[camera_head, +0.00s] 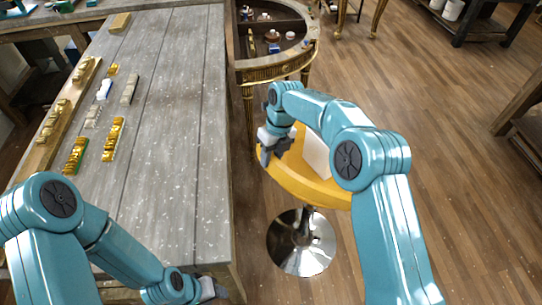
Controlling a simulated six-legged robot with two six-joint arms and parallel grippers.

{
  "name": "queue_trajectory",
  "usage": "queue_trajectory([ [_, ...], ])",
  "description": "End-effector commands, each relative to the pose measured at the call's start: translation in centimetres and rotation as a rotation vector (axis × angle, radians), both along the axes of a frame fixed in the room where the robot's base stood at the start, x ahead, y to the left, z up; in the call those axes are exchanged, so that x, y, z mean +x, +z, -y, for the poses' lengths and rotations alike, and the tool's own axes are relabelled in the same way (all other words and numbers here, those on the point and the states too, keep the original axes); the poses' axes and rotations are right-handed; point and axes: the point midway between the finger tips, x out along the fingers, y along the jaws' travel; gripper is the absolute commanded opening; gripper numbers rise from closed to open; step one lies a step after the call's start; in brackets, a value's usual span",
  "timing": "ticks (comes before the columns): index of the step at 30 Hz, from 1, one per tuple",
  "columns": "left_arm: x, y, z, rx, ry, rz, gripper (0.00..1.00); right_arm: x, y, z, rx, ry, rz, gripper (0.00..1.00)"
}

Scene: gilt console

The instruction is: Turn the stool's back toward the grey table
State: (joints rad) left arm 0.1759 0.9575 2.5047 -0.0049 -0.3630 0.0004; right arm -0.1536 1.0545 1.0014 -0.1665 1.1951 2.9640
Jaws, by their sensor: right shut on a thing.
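The stool (300,182) has a yellow top and a round chrome foot (288,250), standing on the wood floor right of the grey table (190,130). A pale panel (316,154) shows on the stool behind my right arm. That arm hides much of the top, so I cannot tell clearly which way the back faces. My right gripper (268,154) is shut on the stool's yellow edge at its far left side, close to the grey table's edge. My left gripper (216,290) is low at the table's near right corner, apart from the stool; its fingers are unclear.
Several gold and pale small pieces (113,138) and a long wooden strip (50,125) lie on the table's left part. A gilt console (275,72) with small items stands behind the stool. Dark furniture (480,22) is at the far right. Open floor lies right of the stool.

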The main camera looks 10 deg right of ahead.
Motion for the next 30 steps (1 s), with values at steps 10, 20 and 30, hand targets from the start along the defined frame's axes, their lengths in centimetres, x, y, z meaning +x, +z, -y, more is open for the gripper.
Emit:
queue_trajectory([
  [10,0.0,0.0,0.0,0.000,0.000,0.000,0.43,0.0,0.1,-0.1,0.000,0.000,0.002,0.59],
  [20,0.0,-0.6,0.0,0.000,0.000,0.000,0.43,0.3,3.2,0.4,0.001,-0.001,0.006,0.59],
  [30,0.0,0.5,0.0,0.000,0.000,0.000,0.43,1.0,12.3,2.0,0.001,-0.001,0.006,0.59],
])
